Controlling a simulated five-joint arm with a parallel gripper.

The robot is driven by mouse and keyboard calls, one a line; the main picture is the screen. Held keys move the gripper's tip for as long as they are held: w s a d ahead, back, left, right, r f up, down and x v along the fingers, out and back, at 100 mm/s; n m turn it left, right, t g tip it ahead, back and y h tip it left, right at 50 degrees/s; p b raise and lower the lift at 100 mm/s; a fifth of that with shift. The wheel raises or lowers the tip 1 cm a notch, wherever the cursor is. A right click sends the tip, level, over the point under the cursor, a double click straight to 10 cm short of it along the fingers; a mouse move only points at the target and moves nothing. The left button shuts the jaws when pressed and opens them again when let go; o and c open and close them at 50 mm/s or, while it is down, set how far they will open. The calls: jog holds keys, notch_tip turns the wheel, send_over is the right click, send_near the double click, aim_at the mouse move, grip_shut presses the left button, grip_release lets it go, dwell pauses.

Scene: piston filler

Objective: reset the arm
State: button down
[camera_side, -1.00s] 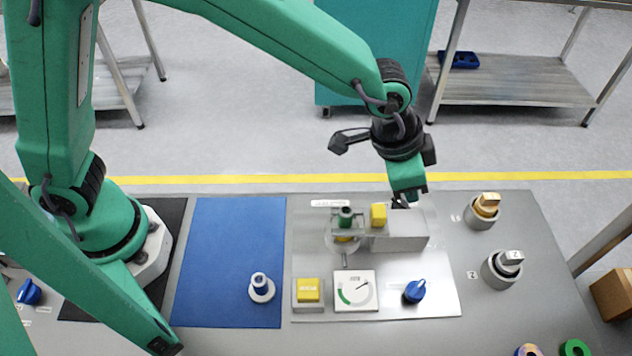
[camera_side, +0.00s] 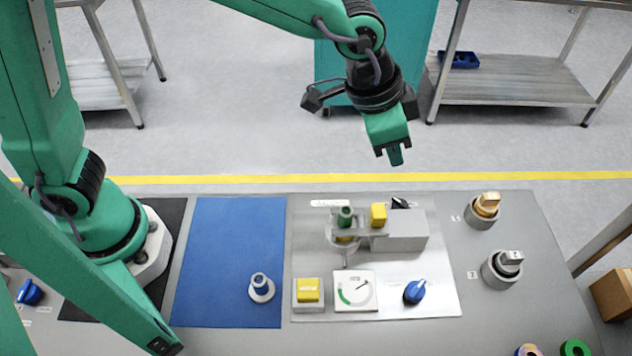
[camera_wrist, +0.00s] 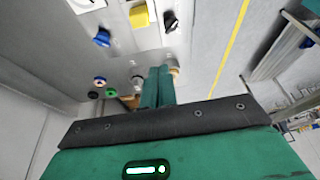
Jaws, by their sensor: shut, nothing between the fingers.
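My gripper (camera_side: 394,155) is shut and empty. In the side view it hangs in the air above the back edge of the bench, clear of the piston filler panel (camera_side: 440,295). Below it on the panel are a grey block (camera_side: 405,236), a yellow block (camera_side: 378,215) and a black knob (camera_side: 400,203). In the wrist view the shut fingers (camera_wrist: 158,85) point toward the bench, with a black knob (camera_wrist: 170,21) and a blue knob (camera_wrist: 102,38) beyond them.
A dial gauge (camera_side: 355,291), a yellow button (camera_side: 308,290) and a blue knob (camera_side: 415,291) sit at the panel's front. A blue mat (camera_side: 225,250) holds a blue-and-white part (camera_side: 261,287). Two numbered round holders (camera_side: 480,217) (camera_side: 500,270) stand at right. The air around my gripper is free.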

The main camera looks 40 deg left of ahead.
jog(key=a+r+n, duration=0.2)
jog(key=a+r, duration=0.2)
jog(key=a, duration=0.6)
jog(key=s+a+n+t+y, duration=0.1)
jog(key=s+a+n, duration=0.2)
jog(key=s+a, duration=0.4)
jog(key=s+a+r+n+t+y, duration=0.1)
jog(key=s+a+n, duration=0.2)
jog(key=s+a, duration=0.4)
jog(key=a, duration=0.5)
jog(key=shift+s+a+r+y, duration=0.2)
jog(key=shift+s+a+y, duration=0.1)
jog(key=shift+a, duration=0.1)
